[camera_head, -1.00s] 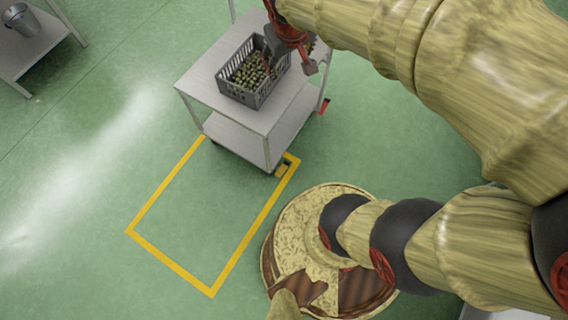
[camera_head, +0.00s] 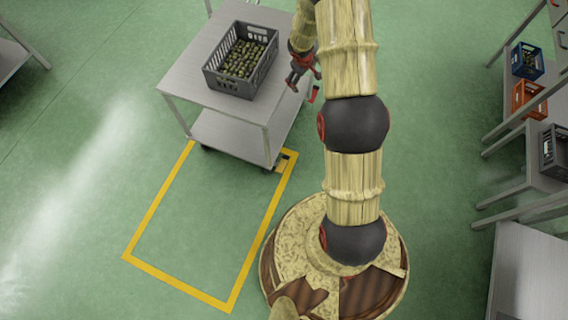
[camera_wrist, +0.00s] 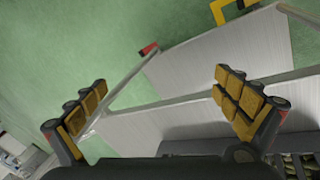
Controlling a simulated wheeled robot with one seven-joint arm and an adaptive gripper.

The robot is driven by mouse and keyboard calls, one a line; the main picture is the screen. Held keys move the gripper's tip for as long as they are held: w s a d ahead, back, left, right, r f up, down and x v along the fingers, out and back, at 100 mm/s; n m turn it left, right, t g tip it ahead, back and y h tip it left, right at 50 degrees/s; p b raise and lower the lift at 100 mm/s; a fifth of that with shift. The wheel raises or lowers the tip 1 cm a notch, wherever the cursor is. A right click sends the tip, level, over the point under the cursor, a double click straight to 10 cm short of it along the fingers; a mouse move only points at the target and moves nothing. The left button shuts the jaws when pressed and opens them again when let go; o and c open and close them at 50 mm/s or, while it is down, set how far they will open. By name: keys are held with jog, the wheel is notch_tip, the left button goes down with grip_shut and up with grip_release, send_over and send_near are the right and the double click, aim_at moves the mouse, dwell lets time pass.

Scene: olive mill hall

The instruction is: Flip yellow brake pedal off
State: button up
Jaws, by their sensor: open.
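The trolley (camera_head: 187,82) is a grey metal cart with two shelves. A small yellow piece with dark parts, apparently the brake pedal (camera_head: 281,163), sits low at its near right corner, beside the yellow floor line. Its exact position, up or down, is too small to tell. My gripper (camera_head: 297,80) is beside the trolley's right edge, well above and away from the pedal. In the wrist view my gripper (camera_wrist: 161,86) has its two padded fingers spread, with nothing between them. The trolley (camera_wrist: 225,55) lies below the fingers there.
A grey crate of olives (camera_head: 228,82) stands on the trolley's top. A red-tipped part (camera_head: 313,94) sticks out at its right side. A yellow floor outline (camera_head: 165,200) encloses clear green floor. Shelves with blue (camera_head: 526,62), orange (camera_head: 528,98) and dark crates stand at the right.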

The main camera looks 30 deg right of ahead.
notch_tip(320, 180, down, 12)
jog(key=w+n+y, duration=0.1)
jog(key=w, duration=0.1)
jog(key=n+y, duration=0.4)
jog(key=y, duration=0.4)
send_near(282, 163)
jog(key=shift+g, duration=0.4)
jog(key=shift+w+b+x, duration=0.15)
jog(key=shift+b+x, duration=0.6)
jog(key=shift+x, duration=1.1)
jog(key=shift+w+b+x, duration=0.15)
jog(key=shift+b+x, duration=0.6)
jog(key=shift+x, duration=1.15)
jog(key=shift+a+r, duration=0.1)
jog(key=shift+c, duration=0.9)
